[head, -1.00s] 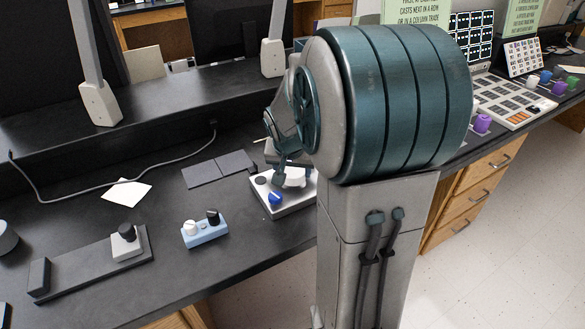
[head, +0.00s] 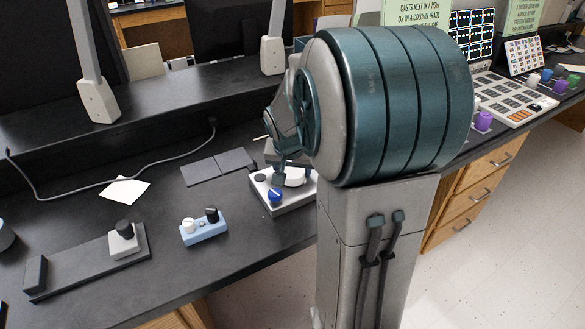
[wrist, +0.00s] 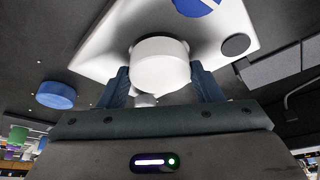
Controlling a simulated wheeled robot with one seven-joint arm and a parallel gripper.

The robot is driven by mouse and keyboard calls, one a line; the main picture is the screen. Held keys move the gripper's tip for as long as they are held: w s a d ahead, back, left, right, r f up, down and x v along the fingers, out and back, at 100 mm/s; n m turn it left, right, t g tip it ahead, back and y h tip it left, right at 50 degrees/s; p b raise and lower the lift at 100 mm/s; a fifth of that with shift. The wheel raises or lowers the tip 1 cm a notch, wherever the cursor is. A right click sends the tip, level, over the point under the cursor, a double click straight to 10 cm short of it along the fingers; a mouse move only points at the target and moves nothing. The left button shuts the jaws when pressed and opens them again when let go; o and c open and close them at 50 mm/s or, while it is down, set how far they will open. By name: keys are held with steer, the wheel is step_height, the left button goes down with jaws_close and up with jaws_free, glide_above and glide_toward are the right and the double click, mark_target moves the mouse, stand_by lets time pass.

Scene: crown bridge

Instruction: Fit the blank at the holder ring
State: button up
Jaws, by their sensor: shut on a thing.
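My gripper (wrist: 160,85) is shut on a white round blank (wrist: 160,66), with one dark teal finger on each side. In the head view the gripper (head: 290,172) is low over the white holder block (head: 290,203), partly hidden by my arm. The block has a blue knob (head: 275,195) and a dark round disc (head: 260,180) on top. It also shows in the wrist view (wrist: 105,42), beyond the blank. A small white piece (wrist: 145,100) shows below the blank in the wrist view. I cannot make out the holder ring or whether the blank touches it.
A light blue block with two knobs (head: 203,232) stands left of the holder block. A dark tray with a grey knobbed block (head: 85,263) lies farther left. Flat dark plates (head: 218,166) lie behind. A blue disc (wrist: 55,95) shows in the wrist view.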

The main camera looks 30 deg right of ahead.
steer(key=shift+f+b, duration=0.4)
steer(key=shift+f, duration=0.1)
steer(key=o, duration=1.2)
steer(key=shift+c, duration=0.2)
steer(key=shift+r, duration=0.1)
steer(key=p+v, duration=0.2)
steer(key=v, duration=1.1)
steer(key=shift+s+a+r, duration=0.15)
steer(key=shift+r, duration=0.2)
